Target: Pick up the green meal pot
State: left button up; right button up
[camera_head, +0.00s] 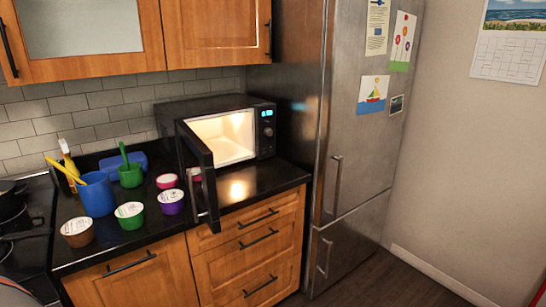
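The green meal pot (130,222) is a small green tub with a white printed lid. It stands upright on the black counter, near the front edge, between a brown pot (77,238) and a purple pot (172,207). Its lid faces up and nothing covers it. Neither of my grippers shows in the head view.
A blue cup (97,198) and a green cup (130,178) with utensils stand behind the pots, with a pink pot (167,182). The lit microwave (222,137) is empty; its open door (199,178) juts over the counter, right of the pots. The fridge (345,150) stands further right.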

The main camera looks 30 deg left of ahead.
aim_at(131, 216)
jog(key=u, duration=1.4)
